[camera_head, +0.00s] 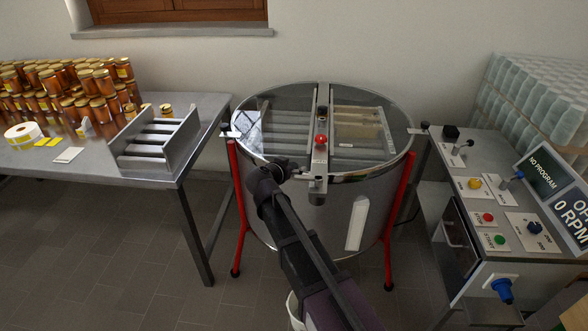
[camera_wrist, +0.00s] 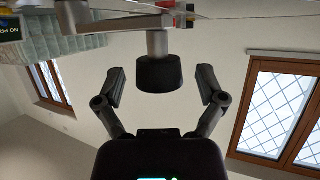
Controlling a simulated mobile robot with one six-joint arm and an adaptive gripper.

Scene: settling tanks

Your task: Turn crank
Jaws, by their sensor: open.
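The crank is at the front of a round steel extractor drum (camera_head: 300,215), near the front end of the metal crossbar (camera_head: 316,183). In the wrist view its black knob (camera_wrist: 156,73) sits on a grey metal post, joined to a metal arm. My gripper (camera_head: 284,168) is at the drum's front rim, left of the crossbar end. In the wrist view its two fingers are spread, one on each side of the knob, with a visible gap on both sides. In the head view my gripper largely hides the knob.
A red button (camera_head: 320,140) sits on the crossbar. Red legs (camera_head: 396,210) carry the drum. A steel table (camera_head: 205,105) with honey jars (camera_head: 105,85) and a rack (camera_head: 155,140) stands left. A control panel (camera_head: 485,190) stands close on the right. A screen (camera_head: 571,215) there reads 0 RPM.

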